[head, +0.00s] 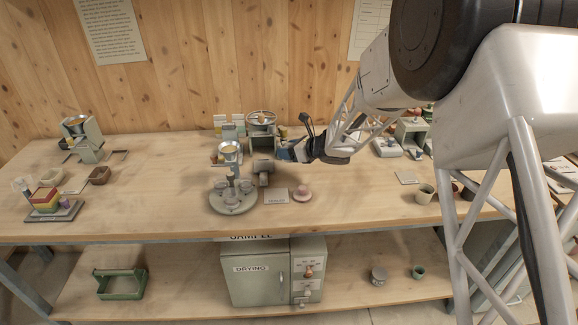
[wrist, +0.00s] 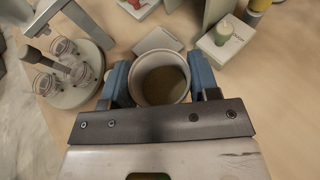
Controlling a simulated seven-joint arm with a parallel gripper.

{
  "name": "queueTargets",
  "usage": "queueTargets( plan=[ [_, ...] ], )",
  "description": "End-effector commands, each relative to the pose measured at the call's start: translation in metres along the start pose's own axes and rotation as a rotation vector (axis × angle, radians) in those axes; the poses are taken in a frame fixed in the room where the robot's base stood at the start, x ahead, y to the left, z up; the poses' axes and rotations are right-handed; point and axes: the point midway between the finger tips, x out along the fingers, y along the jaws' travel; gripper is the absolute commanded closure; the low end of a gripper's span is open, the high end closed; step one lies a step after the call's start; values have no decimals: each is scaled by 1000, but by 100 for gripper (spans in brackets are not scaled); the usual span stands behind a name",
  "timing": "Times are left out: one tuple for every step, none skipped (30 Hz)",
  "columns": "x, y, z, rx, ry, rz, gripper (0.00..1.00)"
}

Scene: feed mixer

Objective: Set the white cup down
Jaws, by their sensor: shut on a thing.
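The white cup (wrist: 160,78) sits between the blue fingers of my gripper (wrist: 159,82) in the wrist view. The fingers are shut on its sides. Its round mouth faces the camera, and its inside looks brown; I cannot tell if that is contents or shadow. In the head view my gripper (head: 284,152) is over the middle of the workbench, just right of a grey stand with a round base (head: 233,203). I cannot clearly make out the cup there, nor whether its bottom touches the bench.
In the wrist view, the round base with several clear glasses (wrist: 62,75) is close on the left. Bare bench (head: 360,195) lies to the right.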

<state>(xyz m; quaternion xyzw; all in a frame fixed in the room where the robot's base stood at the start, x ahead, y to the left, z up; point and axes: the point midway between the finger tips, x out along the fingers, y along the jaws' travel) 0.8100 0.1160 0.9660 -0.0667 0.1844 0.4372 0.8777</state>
Motion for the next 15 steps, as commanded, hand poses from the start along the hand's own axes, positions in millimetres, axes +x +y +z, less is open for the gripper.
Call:
queueTargets(
  plan=[
    [3,0,-7,1,1,1,68],
    [4,0,-11,1,1,1,68],
    [6,0,-15,2,1,1,68],
    [7,-1,-17,2,1,1,68],
    [8,-1,-19,1,0,0,68],
    [9,-1,-21,0,0,0,68],
    [9,-1,-21,0,0,0,68],
    [9,-1,-22,0,0,0,68],
    [9,-1,-22,-1,-1,0,68],
    [9,-1,-22,-1,-1,0,68],
    [9,-1,-22,-1,-1,0,68],
    [9,-1,-22,-1,0,0,68],
    [9,-1,-22,-1,0,0,68],
    [9,-1,-22,-1,0,0,68],
    [9,-1,-22,-1,0,0,68]
  ],
)
